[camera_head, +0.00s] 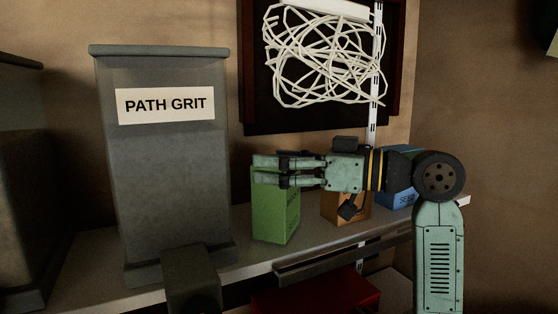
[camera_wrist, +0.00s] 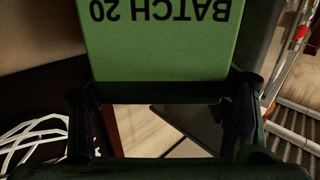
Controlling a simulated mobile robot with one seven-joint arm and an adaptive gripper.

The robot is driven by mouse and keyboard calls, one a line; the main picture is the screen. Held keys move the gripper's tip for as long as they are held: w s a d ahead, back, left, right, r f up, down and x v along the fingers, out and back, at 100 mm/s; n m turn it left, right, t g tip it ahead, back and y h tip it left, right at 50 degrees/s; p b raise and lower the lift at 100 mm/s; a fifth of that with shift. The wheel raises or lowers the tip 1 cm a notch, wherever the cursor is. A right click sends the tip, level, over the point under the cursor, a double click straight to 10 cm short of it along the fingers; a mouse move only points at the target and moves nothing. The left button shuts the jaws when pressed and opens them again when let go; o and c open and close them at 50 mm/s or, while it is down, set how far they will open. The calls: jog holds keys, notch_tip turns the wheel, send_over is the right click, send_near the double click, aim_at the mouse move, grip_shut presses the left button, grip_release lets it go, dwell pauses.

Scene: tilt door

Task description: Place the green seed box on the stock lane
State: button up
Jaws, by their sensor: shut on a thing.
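The green seed box (camera_head: 275,210) is upright at the grey shelf (camera_head: 230,262), between the large grey bin and an orange box. My gripper (camera_head: 268,169) reaches in from the right and is shut on the box near its top. I cannot tell whether the box's bottom touches the shelf. In the wrist view the green box (camera_wrist: 155,45) fills the top middle between the two dark fingers, its "BATCH 20" lettering upside down. No part of the shelf carries a readable stock lane label.
A grey bin (camera_head: 165,180) labelled PATH GRIT stands close on the left. An orange box (camera_head: 330,205) and a blue box (camera_head: 402,193) stand to the right, partly behind my arm. A dark frame with tangled white wire (camera_head: 325,60) hangs above. A red thing (camera_head: 320,297) is below the shelf.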

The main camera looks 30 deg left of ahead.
jog(key=shift+f, duration=0.25)
jog(key=o, duration=1.8)
jog(key=shift+o, duration=0.6)
notch_tip(320, 180, up, 10)
